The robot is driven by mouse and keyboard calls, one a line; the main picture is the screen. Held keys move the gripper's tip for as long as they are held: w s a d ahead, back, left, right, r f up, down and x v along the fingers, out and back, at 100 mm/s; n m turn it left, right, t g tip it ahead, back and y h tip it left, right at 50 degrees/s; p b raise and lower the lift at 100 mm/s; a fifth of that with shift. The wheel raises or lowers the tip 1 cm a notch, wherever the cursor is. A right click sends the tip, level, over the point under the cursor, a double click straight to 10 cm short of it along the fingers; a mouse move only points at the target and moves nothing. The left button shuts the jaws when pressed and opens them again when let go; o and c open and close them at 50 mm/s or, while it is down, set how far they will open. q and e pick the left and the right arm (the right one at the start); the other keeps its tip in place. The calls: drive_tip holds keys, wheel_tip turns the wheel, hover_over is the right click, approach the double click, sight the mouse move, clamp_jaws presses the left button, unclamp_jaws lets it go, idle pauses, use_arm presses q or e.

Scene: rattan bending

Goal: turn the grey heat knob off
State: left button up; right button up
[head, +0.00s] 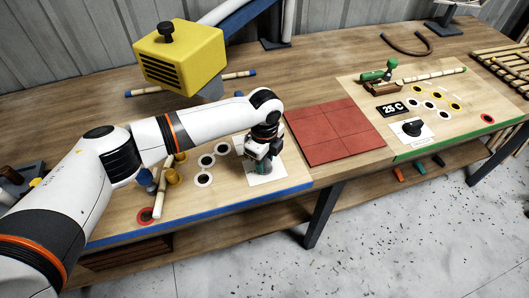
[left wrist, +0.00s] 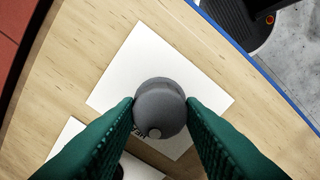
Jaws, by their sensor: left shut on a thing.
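The grey heat knob (left wrist: 160,105) is round and stands on a white square plate (left wrist: 118,85) in the left wrist view. A small light dot on its top lies toward the bottom of that picture. Dark lettering beside it is mostly covered. My left gripper (left wrist: 160,112) has its two green ribbed fingers on opposite sides of the knob, shut on it. In the head view my left gripper (head: 262,167) points down over the white plate (head: 268,179) near the blue front edge and hides the knob. My right gripper is in neither view.
A yellow vented box (head: 180,55) stands behind my left arm. Black-and-white round marks (head: 207,161) lie left of the gripper. A red tiled mat (head: 335,132) is to the right. Farther right are a "25 C" display (head: 392,108) and a black knob (head: 412,128).

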sight(265, 162)
use_arm(q)
drive_tip(key=n+p, duration=0.1)
drive_tip(key=n, duration=0.1)
drive_tip(key=n+p, duration=0.1)
drive_tip(key=p, duration=0.1)
drive_tip(key=shift+r+n, duration=0.2)
drive_tip(key=shift+n, duration=0.2)
drive_tip(key=n+p, duration=0.2)
drive_tip(key=n, duration=0.1)
drive_tip(key=shift+n+p, duration=0.3)
drive_tip(key=shift+p, duration=0.1)
drive_tip(key=n+p, duration=0.2)
drive_tip(key=n, duration=0.1)
drive_tip(key=shift+f+n+p, duration=0.1)
drive_tip(key=shift+n+p, duration=0.75)
drive_tip(key=shift+n, duration=0.55)
drive_tip(key=shift+w, duration=0.1)
drive_tip(key=o, duration=1)
drive_tip(key=shift+f, duration=0.1)
wheel_tip(265, 162, up, 12)
drive_tip(key=b, duration=0.2)
